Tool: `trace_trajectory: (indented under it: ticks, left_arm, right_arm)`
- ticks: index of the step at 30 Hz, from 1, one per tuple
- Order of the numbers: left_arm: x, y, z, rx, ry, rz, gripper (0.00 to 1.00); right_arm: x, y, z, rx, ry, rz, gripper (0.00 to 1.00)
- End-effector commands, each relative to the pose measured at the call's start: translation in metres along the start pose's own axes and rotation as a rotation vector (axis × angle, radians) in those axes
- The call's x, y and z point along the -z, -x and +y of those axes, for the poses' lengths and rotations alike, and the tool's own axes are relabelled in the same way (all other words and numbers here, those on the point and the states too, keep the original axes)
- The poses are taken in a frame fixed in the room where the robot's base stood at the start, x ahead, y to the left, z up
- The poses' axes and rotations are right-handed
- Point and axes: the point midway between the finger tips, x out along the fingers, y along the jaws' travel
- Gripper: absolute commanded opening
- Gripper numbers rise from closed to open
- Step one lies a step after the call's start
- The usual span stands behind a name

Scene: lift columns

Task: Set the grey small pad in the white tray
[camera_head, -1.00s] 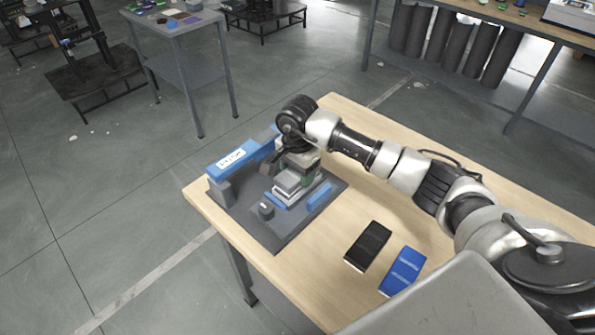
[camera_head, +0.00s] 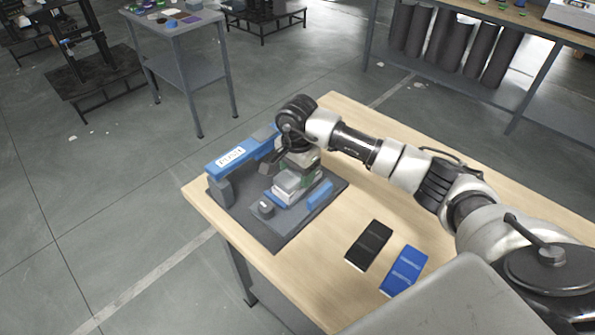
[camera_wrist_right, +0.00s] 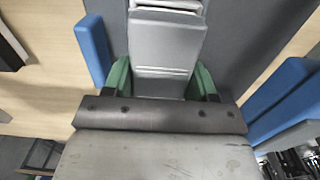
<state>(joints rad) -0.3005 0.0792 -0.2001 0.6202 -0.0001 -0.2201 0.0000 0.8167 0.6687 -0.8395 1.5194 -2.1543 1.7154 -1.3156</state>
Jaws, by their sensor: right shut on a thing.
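The grey small pad (camera_wrist_right: 165,45) is between the green fingers of my right gripper (camera_wrist_right: 163,82) in the right wrist view. The gripper is shut on it. In the head view my right gripper (camera_head: 305,165) is low over the dark grey base plate, and its hand hides part of the pad. A whitish tray-like part (camera_head: 288,190) shows just in front of the gripper on the base plate. A pale edge (camera_wrist_right: 168,5) also shows beyond the pad in the wrist view. I cannot tell whether the pad touches the tray. My left gripper is out of view.
A blue bar with a white label (camera_head: 231,157) stands along the back left of the base plate (camera_head: 280,238). A small blue block (camera_head: 320,194) is to the right. A black pad (camera_head: 369,245) and a blue pad (camera_head: 404,270) lie on the wooden table, with clear wood around them.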

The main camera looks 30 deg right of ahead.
Motion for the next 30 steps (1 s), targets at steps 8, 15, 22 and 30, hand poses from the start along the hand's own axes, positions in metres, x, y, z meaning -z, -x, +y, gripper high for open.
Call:
trace_trajectory:
  ticks: [8, 15, 22, 30]
  left_arm:
    - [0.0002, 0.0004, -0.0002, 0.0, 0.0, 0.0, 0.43]
    - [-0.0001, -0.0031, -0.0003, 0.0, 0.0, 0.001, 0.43]
    - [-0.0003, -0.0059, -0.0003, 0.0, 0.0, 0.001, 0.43]
    - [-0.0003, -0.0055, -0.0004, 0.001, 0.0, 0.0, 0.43]
  right_arm:
    - [0.0002, 0.0005, 0.0, 0.001, 0.0, 0.0, 0.32]
    - [0.0006, -0.0011, -0.0001, 0.001, 0.0, 0.001, 0.32]
    - [0.0007, -0.002, 0.0002, 0.001, 0.0, 0.001, 0.32]
    - [0.0006, -0.0016, 0.0001, 0.001, 0.0, 0.001, 0.32]
